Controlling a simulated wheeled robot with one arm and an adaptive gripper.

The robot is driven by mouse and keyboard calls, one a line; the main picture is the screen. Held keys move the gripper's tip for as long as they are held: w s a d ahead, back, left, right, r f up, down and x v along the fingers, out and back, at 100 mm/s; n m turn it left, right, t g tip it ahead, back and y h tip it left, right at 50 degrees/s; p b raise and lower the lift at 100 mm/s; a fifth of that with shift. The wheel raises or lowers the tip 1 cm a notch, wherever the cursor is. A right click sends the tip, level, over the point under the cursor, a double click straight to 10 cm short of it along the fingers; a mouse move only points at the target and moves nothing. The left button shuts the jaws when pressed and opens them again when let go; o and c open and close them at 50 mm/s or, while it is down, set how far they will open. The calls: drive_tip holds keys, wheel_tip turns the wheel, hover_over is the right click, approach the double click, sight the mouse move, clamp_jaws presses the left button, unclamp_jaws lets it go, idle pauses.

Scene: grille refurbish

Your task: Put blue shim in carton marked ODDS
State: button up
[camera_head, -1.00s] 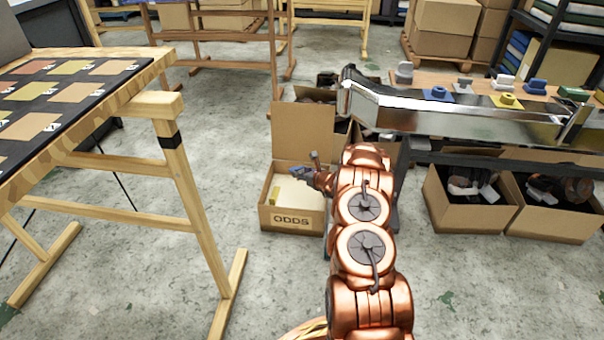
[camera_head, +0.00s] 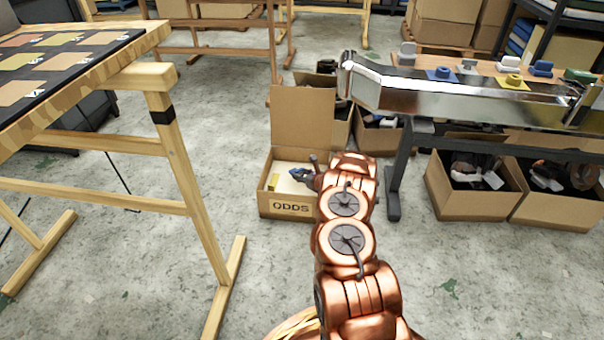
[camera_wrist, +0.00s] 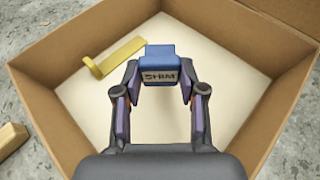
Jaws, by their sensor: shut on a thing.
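The blue shim (camera_wrist: 158,68), lettered SHIM, is held between the two fingertips of my gripper (camera_wrist: 160,77) in the wrist view. My gripper is shut on it, over the open carton. The carton marked ODDS (camera_head: 291,208) stands on the floor with its back flap up; its cardboard wall (camera_wrist: 55,65) surrounds the gripper in the wrist view. In the head view my gripper (camera_head: 303,175) is at the carton's opening, small and partly hidden by my arm. I cannot tell the exact height of the shim above the pale carton floor.
A yellow angled piece (camera_wrist: 115,58) lies inside the carton at the left. A wooden trestle table (camera_head: 130,80) stands left. A metal-edged bench (camera_head: 450,98) with coloured blocks stands right, with open cartons (camera_head: 470,205) of parts under it. Floor in front is clear.

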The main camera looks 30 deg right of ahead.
drive_tip(key=shift+f, duration=0.15)
drive_tip(key=o, duration=1.1)
drive_tip(key=shift+o, duration=0.2)
drive_tip(key=v, duration=1.2)
drive_tip(key=shift+s+d, duration=0.1)
